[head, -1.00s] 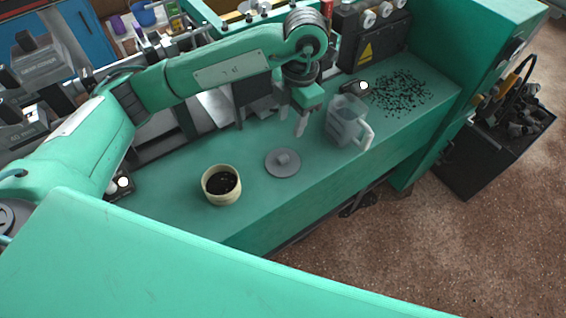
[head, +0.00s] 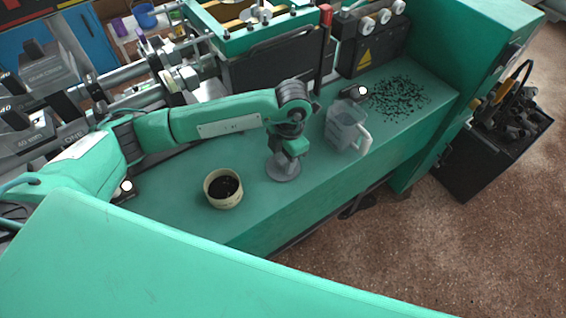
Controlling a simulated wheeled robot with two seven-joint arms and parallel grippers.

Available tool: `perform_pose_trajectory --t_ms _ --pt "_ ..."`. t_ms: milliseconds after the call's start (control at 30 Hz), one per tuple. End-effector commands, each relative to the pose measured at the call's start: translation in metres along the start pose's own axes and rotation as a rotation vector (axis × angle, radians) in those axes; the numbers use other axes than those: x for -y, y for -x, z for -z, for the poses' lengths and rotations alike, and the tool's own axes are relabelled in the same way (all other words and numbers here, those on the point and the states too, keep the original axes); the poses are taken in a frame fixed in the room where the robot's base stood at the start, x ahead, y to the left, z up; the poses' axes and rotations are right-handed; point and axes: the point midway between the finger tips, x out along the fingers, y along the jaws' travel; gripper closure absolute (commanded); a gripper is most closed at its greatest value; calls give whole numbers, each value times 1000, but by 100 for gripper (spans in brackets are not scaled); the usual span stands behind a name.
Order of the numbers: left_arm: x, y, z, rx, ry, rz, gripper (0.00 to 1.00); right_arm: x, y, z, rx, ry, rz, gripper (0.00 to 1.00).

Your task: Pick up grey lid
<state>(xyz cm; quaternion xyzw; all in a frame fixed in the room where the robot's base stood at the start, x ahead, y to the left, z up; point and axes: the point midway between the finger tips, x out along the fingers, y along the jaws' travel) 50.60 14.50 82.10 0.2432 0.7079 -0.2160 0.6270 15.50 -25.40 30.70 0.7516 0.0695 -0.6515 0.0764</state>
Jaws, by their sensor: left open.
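The grey lid (head: 277,172) is a round flat disc lying on the green work surface, between a cream pot and a clear jug. My left gripper (head: 288,166) is right over the lid, pointing down, and hides its middle and its knob. The gripper is open. I cannot tell whether its fingers are around the knob or touching it. My right gripper is not in view.
The cream pot (head: 211,195) with dark contents stands left of the lid. The clear jug (head: 341,132) stands to the right. Black pieces (head: 399,98) lie scattered at the far right. Machinery borders the back of the surface.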

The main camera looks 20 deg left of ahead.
Motion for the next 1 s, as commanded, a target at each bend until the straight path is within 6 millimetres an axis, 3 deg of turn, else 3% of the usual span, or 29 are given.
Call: perform_pose_trajectory --t_ms 267,500,1000 --pt "0 -4 0 1 0 -1 56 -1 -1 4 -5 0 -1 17" --pt "0 -4 0 1 0 -1 100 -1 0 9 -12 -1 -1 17" --pt "0 1 0 2 0 0 100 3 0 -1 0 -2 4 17"
